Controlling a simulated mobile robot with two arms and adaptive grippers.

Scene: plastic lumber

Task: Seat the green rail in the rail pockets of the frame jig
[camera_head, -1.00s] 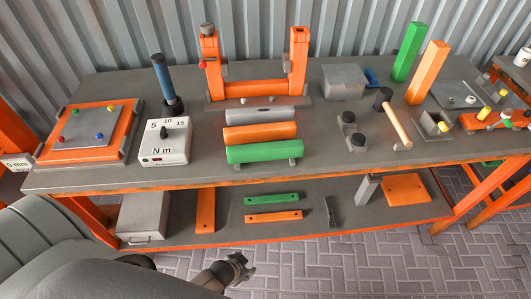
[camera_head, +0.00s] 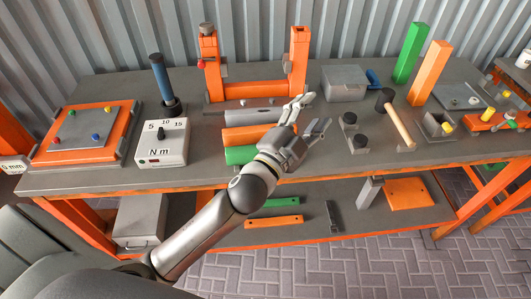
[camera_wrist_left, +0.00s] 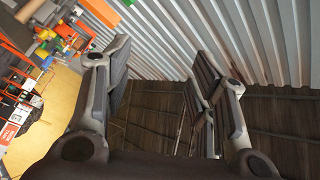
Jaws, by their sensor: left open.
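The frame jig (camera_head: 240,91) stands behind the bars, with an orange crossbeam between two upright orange posts on a grey base. Its rail pockets are too small to tell. My left gripper (camera_head: 312,113) is open and empty above the right ends of the bars. In the left wrist view its spread fingers (camera_wrist_left: 160,72) have nothing between them. My right gripper is not in view.
The orange bar (camera_head: 236,134) and grey bar (camera_head: 235,117) lie beside the rail. A torque box (camera_head: 162,145) stands left. Tall green (camera_head: 408,52) and orange (camera_head: 430,72) posts stand back right.

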